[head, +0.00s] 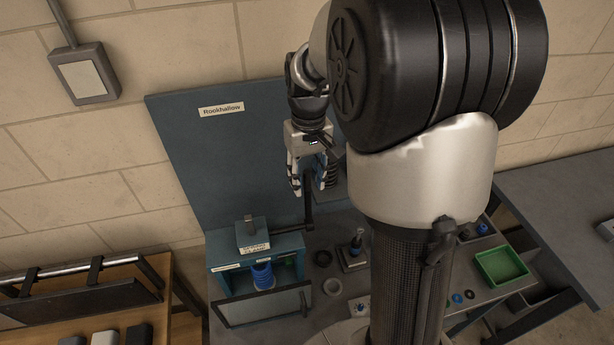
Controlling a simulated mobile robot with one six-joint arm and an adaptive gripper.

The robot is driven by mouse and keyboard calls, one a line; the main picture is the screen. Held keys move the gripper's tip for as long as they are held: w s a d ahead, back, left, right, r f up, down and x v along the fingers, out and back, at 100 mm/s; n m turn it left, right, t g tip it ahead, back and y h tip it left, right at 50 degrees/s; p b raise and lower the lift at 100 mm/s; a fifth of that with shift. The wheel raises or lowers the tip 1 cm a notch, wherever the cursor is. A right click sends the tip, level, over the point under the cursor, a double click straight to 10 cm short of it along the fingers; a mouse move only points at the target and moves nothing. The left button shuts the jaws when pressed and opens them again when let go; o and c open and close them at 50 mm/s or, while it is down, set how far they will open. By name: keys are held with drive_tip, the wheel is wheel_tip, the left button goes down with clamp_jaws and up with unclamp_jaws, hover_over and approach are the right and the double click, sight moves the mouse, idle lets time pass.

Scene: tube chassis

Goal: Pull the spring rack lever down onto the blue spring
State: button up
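The blue spring (262,276) stands upright in the open front of a blue rack (222,258) on the workbench. A grey block with a pale label (252,236) sits on top of the rack, above the spring. A dark lever rod (308,208) stands about upright at the right of the rack, with a short bar at its foot reaching toward the rack. My gripper (312,188) points down at the upper end of this rod. Its fingers look apart, with dark parts between or behind them. I cannot tell whether it grips the lever.
A clear hinged panel (265,308) stands in front of the rack. A green tray (500,265) lies further right. A blue back panel (200,150) rises behind. My arm hides the bench's middle.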

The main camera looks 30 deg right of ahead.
drive_tip(key=shift+c, duration=0.2)
clamp_jaws()
idle(0.6)
